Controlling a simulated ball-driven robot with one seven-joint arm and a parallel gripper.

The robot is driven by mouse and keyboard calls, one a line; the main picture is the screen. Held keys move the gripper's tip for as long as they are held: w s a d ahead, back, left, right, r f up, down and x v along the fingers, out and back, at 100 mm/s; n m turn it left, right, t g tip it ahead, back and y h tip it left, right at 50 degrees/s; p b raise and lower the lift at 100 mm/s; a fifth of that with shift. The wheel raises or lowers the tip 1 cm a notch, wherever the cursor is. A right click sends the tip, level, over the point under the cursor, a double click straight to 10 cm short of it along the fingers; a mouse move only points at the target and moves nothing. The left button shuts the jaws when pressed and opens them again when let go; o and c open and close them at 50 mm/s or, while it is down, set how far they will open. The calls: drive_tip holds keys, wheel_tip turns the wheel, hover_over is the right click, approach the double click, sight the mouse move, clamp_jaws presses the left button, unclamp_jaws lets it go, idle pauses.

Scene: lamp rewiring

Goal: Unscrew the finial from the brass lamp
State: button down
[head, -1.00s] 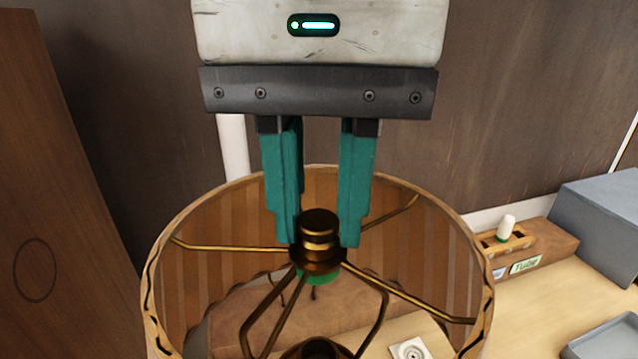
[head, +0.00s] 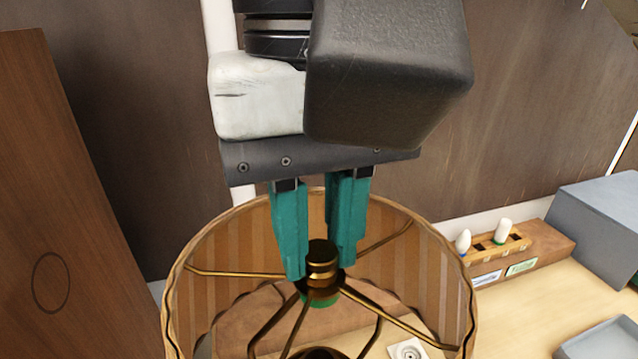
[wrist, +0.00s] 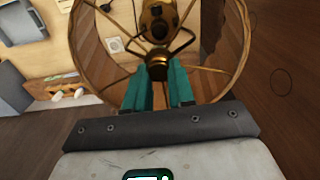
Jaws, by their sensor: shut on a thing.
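The brass finial (head: 321,262) stands upright at the hub of the lampshade (head: 205,300), where the thin brass spokes meet. My gripper (head: 318,272) reaches down into the shade from above, its teal fingers shut on the finial from either side. A green ring shows just under the finial. In the wrist view, the finial (wrist: 157,69) is between the fingertips, partly hidden by them. The brass lamp (wrist: 158,22) shows beyond it, inside the shade; in the head view only its dark top shows at the bottom edge.
A wooden rack (head: 505,243) with white bulbs and small labels stands at the right. Behind it is a grey box (head: 600,225), and a grey tray (head: 605,340) lies in front. A small white square piece (head: 410,350) lies on the bench. A wooden panel rises at the left.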

drive_tip(key=n+p, duration=0.1)
drive_tip(key=n, duration=0.2)
drive_tip(key=n, duration=0.4)
drive_tip(key=shift+s+a+n, duration=0.1)
drive_tip(key=shift+n, duration=0.3)
drive_tip(key=n, duration=0.3)
drive_tip(key=shift+n, duration=0.3)
drive_tip(key=n, duration=0.4)
drive_tip(key=shift+s, duration=0.15)
drive_tip(key=n, duration=0.4)
drive_tip(key=shift+s+r, duration=0.1)
